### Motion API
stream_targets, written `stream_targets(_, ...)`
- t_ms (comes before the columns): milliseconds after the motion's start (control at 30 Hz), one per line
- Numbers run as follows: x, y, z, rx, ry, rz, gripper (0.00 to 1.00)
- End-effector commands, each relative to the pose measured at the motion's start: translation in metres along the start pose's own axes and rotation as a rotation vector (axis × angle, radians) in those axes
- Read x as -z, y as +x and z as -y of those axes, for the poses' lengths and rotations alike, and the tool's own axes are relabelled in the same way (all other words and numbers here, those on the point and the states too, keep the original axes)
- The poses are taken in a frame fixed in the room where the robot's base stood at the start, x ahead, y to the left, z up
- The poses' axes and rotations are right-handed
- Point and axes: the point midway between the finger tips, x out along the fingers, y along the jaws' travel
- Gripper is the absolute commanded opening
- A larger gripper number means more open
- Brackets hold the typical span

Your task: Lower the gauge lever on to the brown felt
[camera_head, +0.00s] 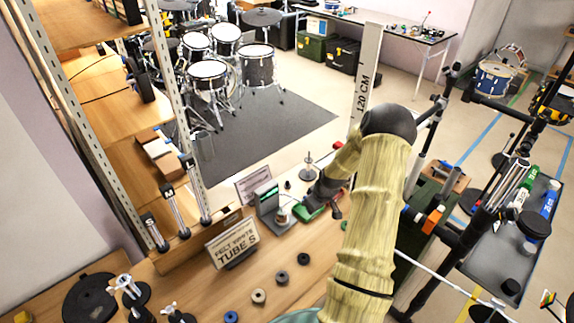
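A gauge (268,208) with an upright body and a green-lit face stands on the wooden bench, left of my gripper. Its lever is too small to make out for sure. A small pale round piece sits near its base, and I cannot tell if it is the brown felt. My gripper (315,200) is dark and reaches down beside the gauge's right side, close to green and red parts. Its fingertips are too small and partly hidden, so I cannot tell whether they are open or touch the lever. My pale yellow arm covers the bench to the right.
A row of felt rings lies on the bench front: dark ones (282,277), a tan one (258,296) and a blue one (231,317). Shelf posts rise at left; stands and a grey tray (505,262) are at right.

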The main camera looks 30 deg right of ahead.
Motion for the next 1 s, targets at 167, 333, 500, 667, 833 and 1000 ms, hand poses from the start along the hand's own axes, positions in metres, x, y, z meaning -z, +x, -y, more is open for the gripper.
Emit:
stream_targets(167, 0.0, 0.0, 0.0, 0.0, 0.0, 0.0, 0.0)
stream_targets(333, 0.0, 0.0, 0.0, 0.0, 0.0, 0.0, 0.0)
stream_targets(500, 0.0, 0.0, 0.0, 0.0, 0.0, 0.0, 0.0)
stream_targets(667, 0.0, 0.0, 0.0, 0.0, 0.0, 0.0, 0.0)
stream_targets(833, 0.001, -0.002, 0.0, 0.0, 0.0, 0.0, 0.0)
stream_targets(1000, 0.005, -0.015, 0.001, 0.001, -0.003, 0.0, 0.0)
